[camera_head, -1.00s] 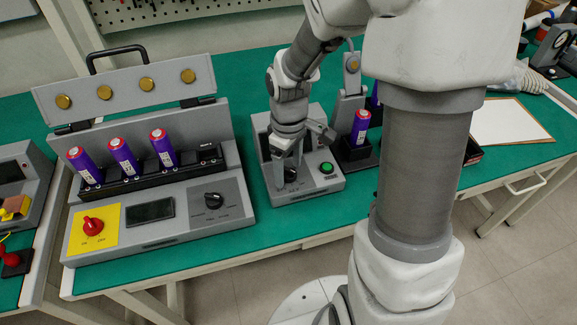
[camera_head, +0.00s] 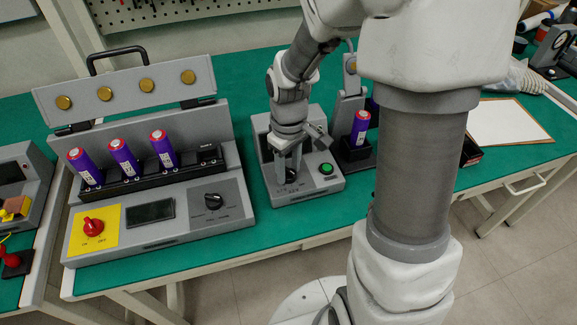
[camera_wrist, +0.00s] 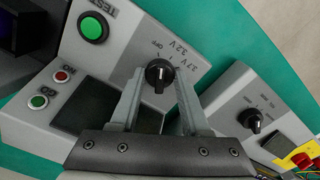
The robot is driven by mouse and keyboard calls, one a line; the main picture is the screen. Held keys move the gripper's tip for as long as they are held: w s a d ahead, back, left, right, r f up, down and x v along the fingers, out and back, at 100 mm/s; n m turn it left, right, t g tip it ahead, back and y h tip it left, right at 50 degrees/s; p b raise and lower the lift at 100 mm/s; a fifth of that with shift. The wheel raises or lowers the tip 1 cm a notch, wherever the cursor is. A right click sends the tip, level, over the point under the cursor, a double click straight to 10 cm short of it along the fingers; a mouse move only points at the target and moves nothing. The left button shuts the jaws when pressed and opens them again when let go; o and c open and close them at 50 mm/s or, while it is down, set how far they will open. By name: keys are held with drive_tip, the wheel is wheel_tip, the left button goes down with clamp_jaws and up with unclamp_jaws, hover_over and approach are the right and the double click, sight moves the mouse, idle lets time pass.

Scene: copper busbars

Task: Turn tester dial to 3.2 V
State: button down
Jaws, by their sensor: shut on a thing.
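The tester (camera_head: 326,183) is a grey box with a sloped front on the green bench; it also fills much of the wrist view (camera_wrist: 72,55). Its black dial (camera_wrist: 158,73) has a small white mark and sits below printed labels OFF, 3.2 V and 3.7 V. Which label the mark points to is not clear. My gripper (camera_wrist: 159,80) points down at the panel with one finger on each side of the dial, shut on it. In the head view, my gripper (camera_head: 289,177) stands over the tester front and partly hides the dial.
A green TEST button (camera_wrist: 92,27) is beside the dial, and a holder with a purple cell (camera_head: 360,128) stands behind right. At left is a larger charger (camera_head: 165,225) with purple cells, a red switch (camera_head: 93,227) and its own black dial (camera_head: 213,201).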

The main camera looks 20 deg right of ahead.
sight(289, 170)
drive_tip(key=m, duration=0.5)
drive_tip(key=shift+m+p, duration=0.3)
drive_tip(key=shift+p, duration=0.05)
idle(0.5)
drive_tip(key=shift+c, duration=1.9)
unclamp_jaws()
drive_tip(key=shift+r, duration=0.15)
wheel_tip(289, 170, up, 17)
drive_tip(key=p, duration=0.4)
drive_tip(key=shift+p, duration=0.35)
drive_tip(key=shift+r, duration=0.15)
